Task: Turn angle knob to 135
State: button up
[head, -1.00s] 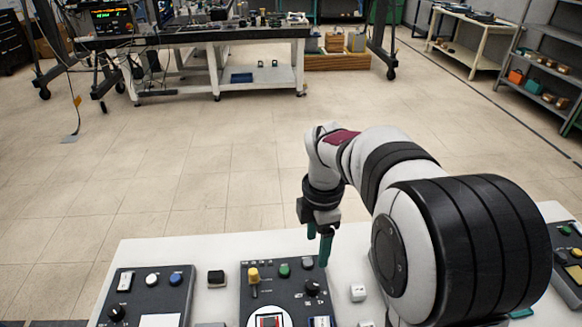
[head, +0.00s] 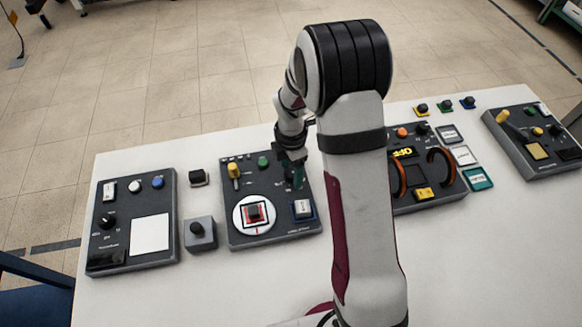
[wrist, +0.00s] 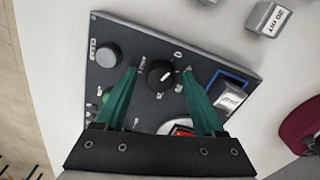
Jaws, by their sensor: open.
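A dark panel (head: 275,228) holds a round black knob (wrist: 160,75) with a white pointer mark and small labels around it. The labels are too small to read. In the wrist view the pointer points toward the right and slightly down. My gripper (wrist: 164,71) has green fingers, open, one tip on each side of the knob. I cannot tell whether they touch it. In the head view my gripper (head: 294,174) is over the panel's upper right and hides the knob.
A panel with orange handles (head: 433,201) is right.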

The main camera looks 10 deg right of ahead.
grip_shut()
